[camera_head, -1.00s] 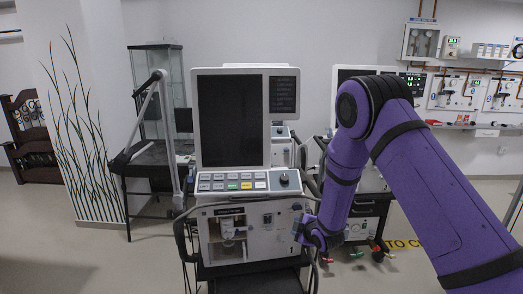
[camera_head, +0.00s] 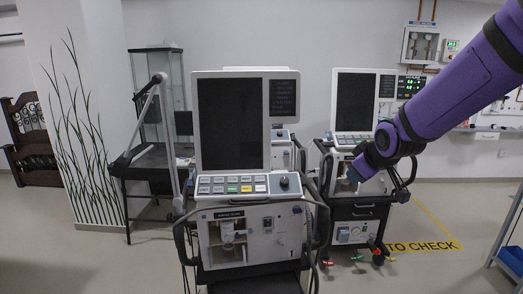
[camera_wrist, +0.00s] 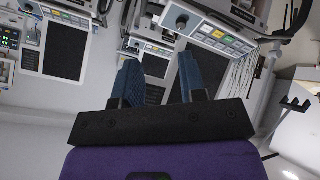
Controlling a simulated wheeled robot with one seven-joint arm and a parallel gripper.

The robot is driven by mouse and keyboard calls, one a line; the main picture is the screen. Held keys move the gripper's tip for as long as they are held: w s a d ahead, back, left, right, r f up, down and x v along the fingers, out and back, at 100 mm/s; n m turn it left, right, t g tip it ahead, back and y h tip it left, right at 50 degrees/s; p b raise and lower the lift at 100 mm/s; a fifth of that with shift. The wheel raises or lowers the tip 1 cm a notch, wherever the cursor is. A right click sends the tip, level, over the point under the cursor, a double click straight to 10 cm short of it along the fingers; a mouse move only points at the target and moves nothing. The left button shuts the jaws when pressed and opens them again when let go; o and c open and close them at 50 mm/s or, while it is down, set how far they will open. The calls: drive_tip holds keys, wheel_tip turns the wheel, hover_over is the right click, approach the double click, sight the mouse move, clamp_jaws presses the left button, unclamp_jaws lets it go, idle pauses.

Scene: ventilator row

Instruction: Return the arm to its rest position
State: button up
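My purple arm (camera_head: 450,90) reaches in from the upper right in the head view. My gripper (camera_head: 353,176) is at its end, in front of the right ventilator's panel in the picture; I cannot tell if it touches. In the wrist view my gripper (camera_wrist: 160,72) shows two blue fingers standing apart with nothing between them. The near ventilator (camera_head: 290,222) stands in the middle of the head view, left of my gripper. The second ventilator (camera_head: 357,211) stands behind and to the right, partly covered by my arm.
A glass cabinet (camera_head: 158,75) and a dark table (camera_head: 150,165) stand at the left. A wall board with gas fittings is at the upper right, partly behind my arm. A blue-framed stand (camera_head: 510,260) is at the right edge. Floor near the yellow lettering (camera_head: 425,246) is clear.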

drive_tip(key=s+d+r+m+g, duration=0.1)
drive_tip(key=s+r+m, duration=0.1)
drive_tip(key=s, duration=0.8)
drive_tip(key=s+d+r+m+g, duration=0.1)
drive_tip(key=s+d+r+m, duration=0.1)
drive_tip(key=s, duration=0.8)
drive_tip(key=s+d+r+m+g+h, duration=0.1)
drive_tip(key=s+d+r+m, duration=0.1)
drive_tip(key=s, duration=0.8)
wheel_tip(320, 180, up, 2)
drive_tip(key=shift+s+r+m+g, duration=0.3)
drive_tip(key=shift+s+m, duration=0.1)
drive_tip(key=shift+m, duration=0.4)
drive_tip(key=shift+w+d, duration=0.1)
drive_tip(key=shift+w, duration=0.05)
drive_tip(key=shift+c, duration=0.3)
